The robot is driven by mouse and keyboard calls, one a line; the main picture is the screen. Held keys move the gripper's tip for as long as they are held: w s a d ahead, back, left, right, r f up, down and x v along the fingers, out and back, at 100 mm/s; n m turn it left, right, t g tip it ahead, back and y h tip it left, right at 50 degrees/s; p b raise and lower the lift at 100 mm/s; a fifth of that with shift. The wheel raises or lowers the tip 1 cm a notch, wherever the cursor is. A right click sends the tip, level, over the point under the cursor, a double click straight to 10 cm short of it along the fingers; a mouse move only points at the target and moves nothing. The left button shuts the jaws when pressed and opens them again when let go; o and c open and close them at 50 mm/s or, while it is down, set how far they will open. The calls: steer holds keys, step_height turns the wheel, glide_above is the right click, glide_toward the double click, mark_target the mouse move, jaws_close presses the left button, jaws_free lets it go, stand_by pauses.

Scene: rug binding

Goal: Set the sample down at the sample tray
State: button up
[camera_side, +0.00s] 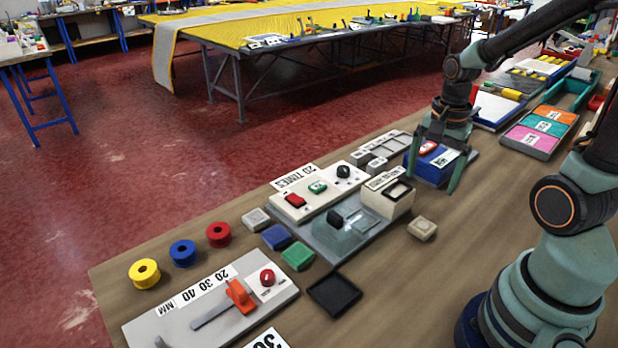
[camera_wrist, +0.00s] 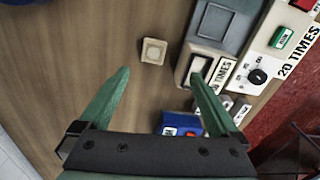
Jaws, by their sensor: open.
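My gripper (camera_side: 430,183) is open and empty, pointing down beside the blue box; its spread fingers also show in the wrist view (camera_wrist: 160,74). A small beige square block (camera_side: 422,228) lies flat on the table in front of the gripper. It also shows in the wrist view (camera_wrist: 153,51), beyond the fingertips and apart from them. Grey (camera_side: 255,219), blue (camera_side: 276,237) and green (camera_side: 298,256) blocks lie in a row further left. A shallow black square tray (camera_side: 334,293) near the table's front looks empty. No label tells which piece is the sample or which holder is the sample tray.
A blue box with a red button (camera_side: 428,163) stands at the gripper. A machine with a clear cover (camera_side: 345,235) and a "20 TIMES" panel (camera_side: 318,192) stand left of it. A slider panel (camera_side: 215,310) is at front left. Bare wood lies right of the black tray.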

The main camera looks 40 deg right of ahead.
steer(key=f+m, duration=0.1)
steer(key=m, duration=0.1)
glide_above(423, 224)
steer(key=f, duration=0.6)
steer(key=shift+s+a, duration=0.1)
steer(key=shift+a, duration=0.15)
steer(key=shift+d+f, duration=0.2)
steer(key=shift+f, duration=2.9)
steer(key=shift+c, duration=0.3)
jaws_close()
steer(key=shift+r, duration=0.15)
